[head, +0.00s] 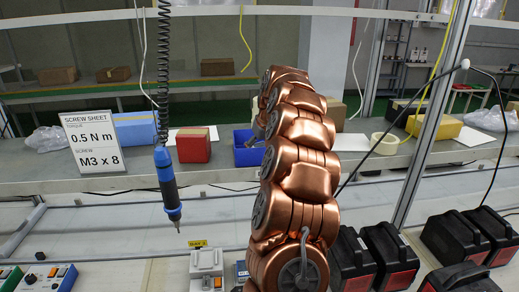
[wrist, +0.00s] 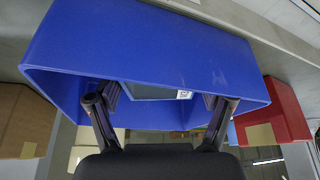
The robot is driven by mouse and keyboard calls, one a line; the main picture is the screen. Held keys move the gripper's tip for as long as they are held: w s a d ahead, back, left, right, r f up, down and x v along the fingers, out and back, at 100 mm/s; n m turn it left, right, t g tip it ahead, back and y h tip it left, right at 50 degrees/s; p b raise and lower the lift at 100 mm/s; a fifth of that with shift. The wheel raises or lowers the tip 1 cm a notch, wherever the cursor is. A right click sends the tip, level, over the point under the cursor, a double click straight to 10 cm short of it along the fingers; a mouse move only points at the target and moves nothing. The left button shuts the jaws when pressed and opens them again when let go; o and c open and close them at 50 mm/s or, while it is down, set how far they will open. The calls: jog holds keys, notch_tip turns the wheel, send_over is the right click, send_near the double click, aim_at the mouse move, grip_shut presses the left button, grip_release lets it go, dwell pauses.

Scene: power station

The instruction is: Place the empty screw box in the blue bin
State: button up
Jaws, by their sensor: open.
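The blue bin (head: 243,153) stands on the grey shelf behind the bench, partly hidden by my copper arm in the head view. In the wrist view the blue bin (wrist: 150,45) fills the upper middle, with its rim close to my gripper (wrist: 160,103). My gripper is open, its two fingers spread apart at the bin's opening. A pale, dark-edged piece with a small white label (wrist: 184,95) shows between the fingers, against the bin's inside. It may be the screw box, but too little shows to be sure. My gripper is hidden behind my arm in the head view.
A red box (head: 193,146) stands left of the bin; it also shows in the wrist view (wrist: 275,112). A blue-tool screwdriver (head: 167,180) hangs on a coiled cord. A tape roll (head: 385,144) and yellow box (head: 434,126) lie right. Black-red battery packs (head: 390,252) crowd the right front.

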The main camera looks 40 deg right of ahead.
jog(key=shift+r, duration=0.1)
jog(key=shift+r, duration=0.2)
jog(key=shift+s+r, duration=0.15)
jog(key=shift+r, duration=0.05)
jog(key=b+v, duration=0.3)
jog(key=v, duration=0.3)
jog(key=shift+f, duration=0.1)
jog(key=shift+b+v, duration=0.6)
jog(key=shift+v, duration=2.05)
jog(key=shift+s, duration=0.1)
jog(key=shift+s, duration=0.1)
